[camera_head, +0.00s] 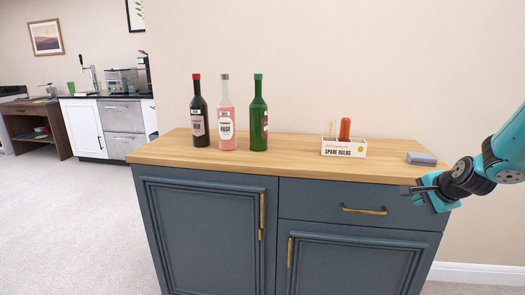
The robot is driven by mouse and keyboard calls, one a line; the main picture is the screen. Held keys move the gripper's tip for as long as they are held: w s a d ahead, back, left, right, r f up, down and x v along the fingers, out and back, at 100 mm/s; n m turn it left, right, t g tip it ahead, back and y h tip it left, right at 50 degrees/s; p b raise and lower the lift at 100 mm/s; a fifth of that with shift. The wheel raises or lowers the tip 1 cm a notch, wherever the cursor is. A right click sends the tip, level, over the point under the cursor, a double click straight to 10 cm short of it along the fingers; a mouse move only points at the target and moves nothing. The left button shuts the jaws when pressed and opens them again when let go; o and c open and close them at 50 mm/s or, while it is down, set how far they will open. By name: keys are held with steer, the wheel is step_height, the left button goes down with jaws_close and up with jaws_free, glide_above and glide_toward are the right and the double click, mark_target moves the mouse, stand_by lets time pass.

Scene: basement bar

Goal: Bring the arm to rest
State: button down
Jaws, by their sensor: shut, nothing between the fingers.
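My gripper (420,190) is at the right of the view, at the end of my teal and black arm. It is shut and empty. It points left, in front of the right end of the cabinet, near the height of the wooden top's front edge. A small grey block (421,158) lies on the wooden top just behind and above it in the picture. I cannot tell how far the gripper is from the cabinet front.
The blue cabinet (333,195) has a wooden top (290,160). On it stand a dark bottle (199,115), a pink bottle (226,115), a green bottle (258,115) and a white box (344,147) labelled SPARE BULBS. Open carpet (70,220) lies to the left.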

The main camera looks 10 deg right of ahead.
steer(key=s+a+r+n+g+y+p, duration=0.15)
steer(key=a+r+n, duration=0.25)
steer(key=a, duration=0.4)
steer(key=s+a+r+n+g+y+p, duration=0.1)
steer(key=s+a+r+n, duration=0.2)
steer(key=a, duration=0.6)
steer(key=s+a+r+n+g+y+p, duration=0.1)
steer(key=a+r+n+y+p, duration=0.1)
steer(key=a+r+n, duration=0.45)
steer(key=s+a+r+n+g+p, duration=0.2)
steer(key=s+a+n, duration=0.3)
steer(key=s+a, duration=0.3)
steer(key=s+a+r+n+g+p, duration=0.1)
steer(key=s+a+r+n+g, duration=0.2)
steer(key=s, duration=1)
steer(key=a+n, duration=0.3)
steer(key=a, duration=0.2)
steer(key=shift+s+r+y+p, duration=0.3)
steer(key=shift+s+y+p, duration=0.05)
steer(key=shift+s+p, duration=0.05)
